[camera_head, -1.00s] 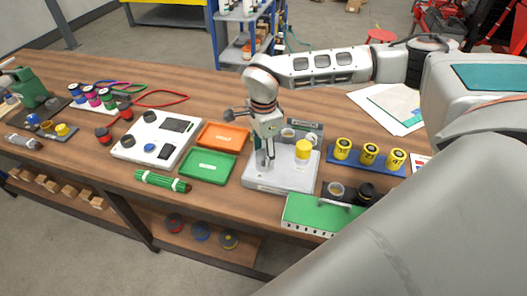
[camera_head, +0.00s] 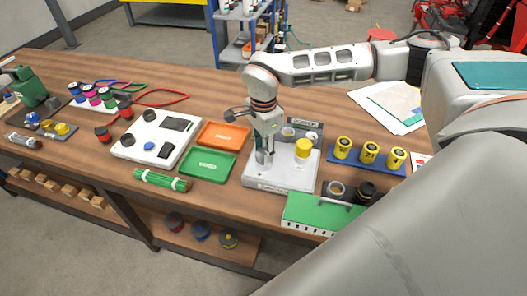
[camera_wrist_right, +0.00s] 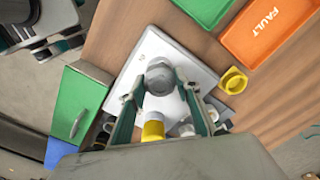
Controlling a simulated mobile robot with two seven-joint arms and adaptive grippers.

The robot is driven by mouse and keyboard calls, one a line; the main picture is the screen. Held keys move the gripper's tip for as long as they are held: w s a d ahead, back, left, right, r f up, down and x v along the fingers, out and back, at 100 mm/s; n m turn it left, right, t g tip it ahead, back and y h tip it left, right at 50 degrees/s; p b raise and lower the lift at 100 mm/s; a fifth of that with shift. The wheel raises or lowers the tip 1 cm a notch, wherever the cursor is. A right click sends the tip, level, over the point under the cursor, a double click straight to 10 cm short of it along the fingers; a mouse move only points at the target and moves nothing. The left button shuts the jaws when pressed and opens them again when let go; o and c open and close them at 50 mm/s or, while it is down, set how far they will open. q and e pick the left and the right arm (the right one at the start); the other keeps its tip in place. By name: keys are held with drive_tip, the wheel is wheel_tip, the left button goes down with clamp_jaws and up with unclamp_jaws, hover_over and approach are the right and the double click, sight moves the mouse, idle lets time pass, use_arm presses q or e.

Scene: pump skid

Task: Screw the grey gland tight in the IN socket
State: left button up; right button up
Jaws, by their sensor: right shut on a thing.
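My right gripper (camera_head: 264,156) points down over the left part of the pale connection plate (camera_head: 258,183). In the right wrist view its two fingers (camera_wrist_right: 160,90) are shut on the grey gland (camera_wrist_right: 160,76), a rounded grey piece between the fingertips. The gland is at the plate's surface. The fingers hide the IN socket and its label, so I cannot tell how deep the gland sits. A yellow gland (camera_head: 304,148) stands upright on the plate to the right of the gripper. My left gripper is not in view.
A green tray (camera_head: 207,164) and an orange tray (camera_head: 222,135) lie left of the plate. A green box (camera_head: 318,213) stands at the front right. Yellow cylinders (camera_head: 370,152) stand on a blue base further right.

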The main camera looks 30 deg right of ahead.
drive_tip(key=m+b, duration=0.1)
drive_tip(key=m, duration=0.4)
drive_tip(key=shift+f, duration=0.1)
drive_tip(key=shift+m, duration=1.1)
drive_tip(key=o, duration=1.2)
drive_tip(key=shift+c, duration=0.2)
drive_tip(key=shift+r+n+p, duration=0.3)
drive_tip(key=shift+n+p, duration=0.65)
drive_tip(key=shift+n, duration=0.15)
drive_tip(key=shift+f+n, duration=0.2)
drive_tip(key=shift+n, duration=1)
drive_tip(key=n, duration=0.4)
drive_tip(key=shift+n, duration=0.3)
